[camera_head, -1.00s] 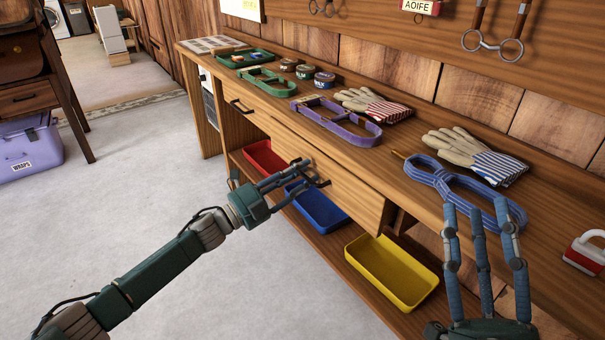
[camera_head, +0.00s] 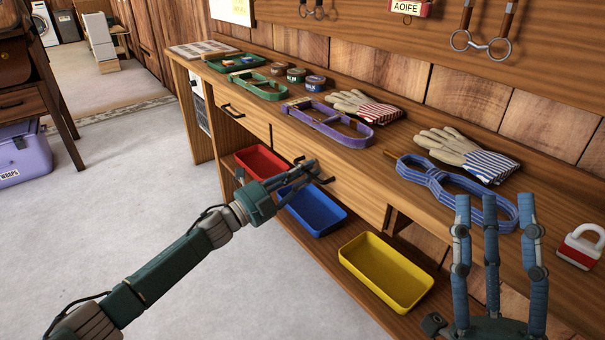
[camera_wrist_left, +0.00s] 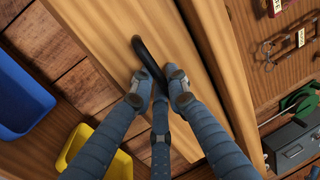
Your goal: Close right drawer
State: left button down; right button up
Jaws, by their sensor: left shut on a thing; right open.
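The right drawer (camera_head: 352,187) is a wooden front under the workbench top, with a black bar handle (camera_wrist_left: 148,60). Its front looks close to flush with the bench; a narrow dark gap shows beside it in the left wrist view, and I cannot tell if it is fully in. My left gripper (camera_head: 312,171) is shut on the handle, its fingers around the bar in the left wrist view (camera_wrist_left: 160,88). Part of the handle is hidden by the fingers. My right gripper (camera_head: 492,205) is open and empty, fingers up, in front of the bench's right part.
On the bench top lie a blue coiled rope (camera_head: 460,197), striped gloves (camera_head: 470,155) and a purple halter (camera_head: 330,122). Red (camera_head: 262,162), blue (camera_head: 318,214) and yellow (camera_head: 387,272) bins sit on the shelf below.

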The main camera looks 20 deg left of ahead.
pick_arm(q)
jog(key=c, duration=1.8)
grip_release()
jog(key=shift+w+r, duration=0.15)
jog(key=shift+w, duration=0.05)
jog(key=shift+s, duration=0.15)
jog(key=shift+s+a+f, duration=0.1)
jog(key=shift+s+f, duration=0.1)
jog(key=shift+f, duration=0.05)
jog(key=v, duration=1.1)
jog(key=shift+a+r, duration=0.15)
jog(key=shift+a, duration=0.1)
jog(key=shift+s, duration=0.1)
